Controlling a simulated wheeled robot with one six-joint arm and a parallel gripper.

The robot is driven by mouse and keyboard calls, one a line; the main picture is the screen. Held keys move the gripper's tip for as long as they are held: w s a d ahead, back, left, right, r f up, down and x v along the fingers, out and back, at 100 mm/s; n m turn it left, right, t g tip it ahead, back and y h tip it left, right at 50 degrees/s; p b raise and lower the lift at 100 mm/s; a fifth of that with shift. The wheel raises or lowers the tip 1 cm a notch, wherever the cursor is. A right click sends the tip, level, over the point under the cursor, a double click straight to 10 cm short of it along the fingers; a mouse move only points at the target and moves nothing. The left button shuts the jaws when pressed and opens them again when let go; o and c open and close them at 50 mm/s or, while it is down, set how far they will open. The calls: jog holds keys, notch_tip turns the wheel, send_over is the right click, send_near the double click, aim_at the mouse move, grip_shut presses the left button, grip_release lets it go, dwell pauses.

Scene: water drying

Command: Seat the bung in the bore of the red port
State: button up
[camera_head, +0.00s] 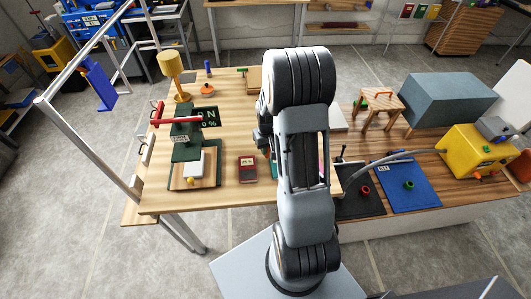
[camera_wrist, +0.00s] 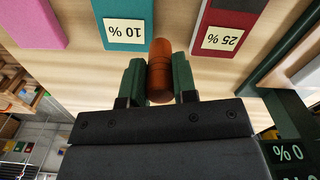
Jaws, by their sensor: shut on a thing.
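In the wrist view my gripper (camera_wrist: 158,78) is shut on an orange-brown bung (camera_wrist: 160,60), a rounded plug held between two dark green fingers. The bung is over or near the wooden table top; its height above it cannot be told. In the head view my arm hides the bung and most of the gripper. A small red ring (camera_head: 365,190), which looks like the red port, sits on a dark panel (camera_head: 352,208) right of my arm. It is well apart from the gripper. Its bore is too small to make out.
A green ring (camera_head: 409,184) sits on a blue panel (camera_head: 420,199) beside the dark one. A grey hose or bar (camera_head: 380,160) arches above the panels. A yellow box (camera_head: 478,152) stands far right.

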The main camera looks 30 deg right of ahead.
jog(key=shift+w+a+f, duration=0.15)
jog(key=shift+w+f, duration=0.05)
jog(key=shift+f, duration=0.15)
notch_tip(320, 180, down, 2)
jog(key=shift+w+a+f+p, duration=0.1)
jog(key=shift+p, duration=0.4)
jog(key=shift+f, duration=0.55)
jog(key=shift+f, duration=0.1)
jog(key=shift+f, duration=0.15)
jog(key=o, duration=0.9)
